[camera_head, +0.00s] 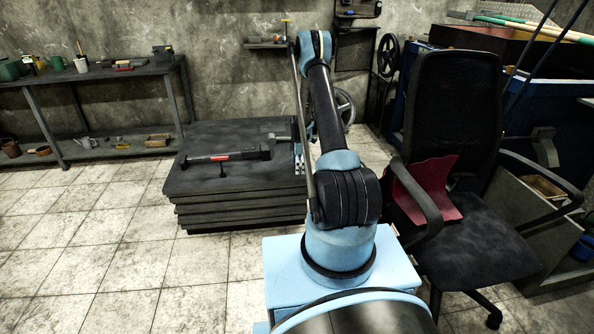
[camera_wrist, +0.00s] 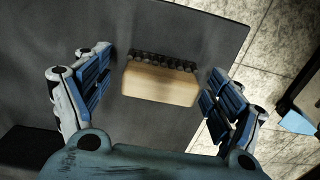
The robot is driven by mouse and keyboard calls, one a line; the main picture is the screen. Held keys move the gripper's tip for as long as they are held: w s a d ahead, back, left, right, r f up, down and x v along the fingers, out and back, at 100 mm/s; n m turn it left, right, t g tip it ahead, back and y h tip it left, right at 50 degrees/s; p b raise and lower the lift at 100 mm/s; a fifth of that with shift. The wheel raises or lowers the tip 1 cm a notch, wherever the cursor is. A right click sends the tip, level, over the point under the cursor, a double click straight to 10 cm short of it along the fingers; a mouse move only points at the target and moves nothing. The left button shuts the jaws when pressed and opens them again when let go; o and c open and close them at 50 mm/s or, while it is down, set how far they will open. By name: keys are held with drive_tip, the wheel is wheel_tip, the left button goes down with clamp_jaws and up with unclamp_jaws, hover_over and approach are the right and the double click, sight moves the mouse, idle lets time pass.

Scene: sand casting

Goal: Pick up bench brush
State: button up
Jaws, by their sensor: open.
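The bench brush (camera_wrist: 160,84), a pale wooden block with a row of dark bristles along its far side, lies on the dark slab stack (camera_wrist: 215,32). My gripper (camera_wrist: 158,68) is open above it, with one blue-padded finger to the left of the brush and one to the right. A gap shows on both sides in the wrist view, and the brush is not gripped. In the head view my gripper (camera_head: 299,158) is partly hidden behind my arm, over the right side of the stack (camera_head: 235,192). I cannot make out the brush there.
A black clamp-like tool with a red label (camera_head: 225,157) lies on the stack left of my gripper. A black office chair (camera_head: 455,115) with a red sheet (camera_head: 428,185) stands close on the right. A metal workbench (camera_head: 95,75) is at left. Tiled floor is clear at front left.

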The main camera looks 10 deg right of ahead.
drive_tip(key=c, duration=1.3)
drive_tip(key=shift+r, duration=0.1)
wheel_tip(320, 180, up, 10)
drive_tip(key=o, duration=0.5)
drive_tip(key=c, duration=0.3)
drive_tip(key=shift+s, duration=0.1)
